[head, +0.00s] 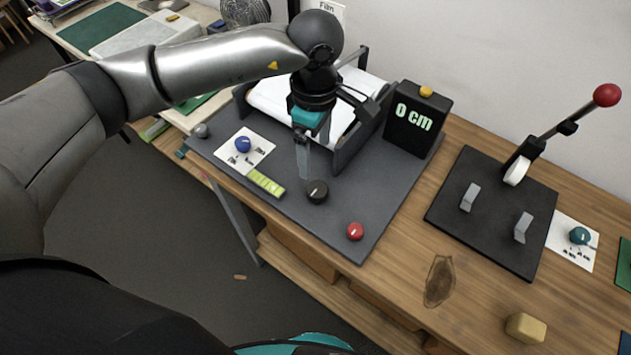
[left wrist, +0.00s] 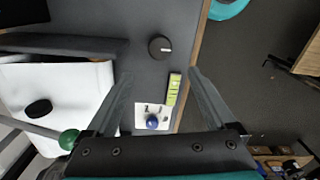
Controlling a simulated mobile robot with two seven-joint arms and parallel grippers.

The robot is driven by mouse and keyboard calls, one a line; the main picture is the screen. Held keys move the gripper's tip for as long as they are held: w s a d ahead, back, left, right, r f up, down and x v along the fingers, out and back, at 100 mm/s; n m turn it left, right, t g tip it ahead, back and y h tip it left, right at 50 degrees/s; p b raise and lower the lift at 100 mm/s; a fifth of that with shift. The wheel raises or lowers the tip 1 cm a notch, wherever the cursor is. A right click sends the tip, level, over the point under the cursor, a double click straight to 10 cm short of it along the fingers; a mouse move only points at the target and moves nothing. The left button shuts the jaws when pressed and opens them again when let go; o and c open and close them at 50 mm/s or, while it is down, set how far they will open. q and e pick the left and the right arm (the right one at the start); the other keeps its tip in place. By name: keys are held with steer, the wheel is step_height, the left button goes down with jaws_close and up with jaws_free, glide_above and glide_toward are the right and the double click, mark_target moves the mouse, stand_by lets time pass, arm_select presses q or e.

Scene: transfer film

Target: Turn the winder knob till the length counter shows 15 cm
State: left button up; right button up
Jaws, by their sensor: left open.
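The length counter (head: 413,118) is a dark upright box that reads "0 cm", with a yellow button (head: 426,91) on top. A round black knob (head: 317,191) with a white mark, apparently the winder knob, stands on the dark grey board; it also shows in the left wrist view (left wrist: 160,48). My left gripper (head: 305,174) points down, open and empty, just above and behind this knob. In the left wrist view the fingers (left wrist: 161,75) are spread, with the knob beyond their tips. White film (head: 275,97) lies between dark side walls. My right gripper is not in view.
A blue knob (head: 243,144) on a printed card, a yellow-green strip (head: 266,183) and a red knob (head: 355,231) share the board (head: 385,185). A black lever press (head: 490,210) stands to the right. A yellowish block (head: 525,327) lies on the wooden bench.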

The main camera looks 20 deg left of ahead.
mark_target(316, 188)
arm_select(q)
step_height(316, 188, down, 12)
steer(key=shift+r, duration=0.15)
stand_by(0.3)
steer(key=c, duration=1.4)
